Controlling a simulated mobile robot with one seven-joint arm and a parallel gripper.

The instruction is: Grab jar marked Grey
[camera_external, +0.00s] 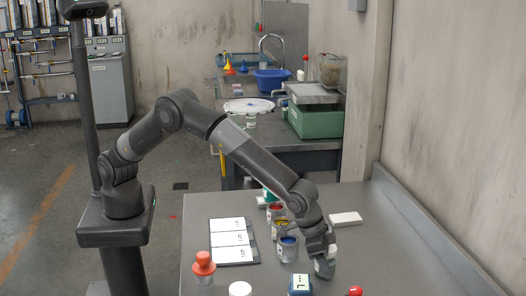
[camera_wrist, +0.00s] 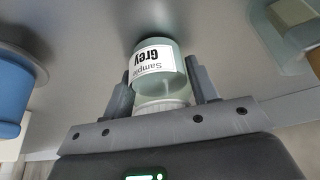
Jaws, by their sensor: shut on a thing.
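The jar marked Grey (camera_wrist: 157,62) is a small pale grey-green jar with a white label reading "Sample Grey", upside down in the wrist view. My gripper (camera_wrist: 165,95) is shut on it, one finger on each side. In the external view my gripper (camera_external: 322,258) points down at the right part of the grey table (camera_external: 365,262), and the jar (camera_external: 325,270) shows between the fingers, partly hidden. I cannot tell whether the jar touches the table.
Open paint cans in blue (camera_external: 287,248), yellow and red stand in a row just left of my gripper. A blue device (camera_external: 299,286), a white lid (camera_external: 240,289) and a red-topped item (camera_external: 355,291) are at the front. A white block (camera_external: 345,219) lies behind. A wall closes the right side.

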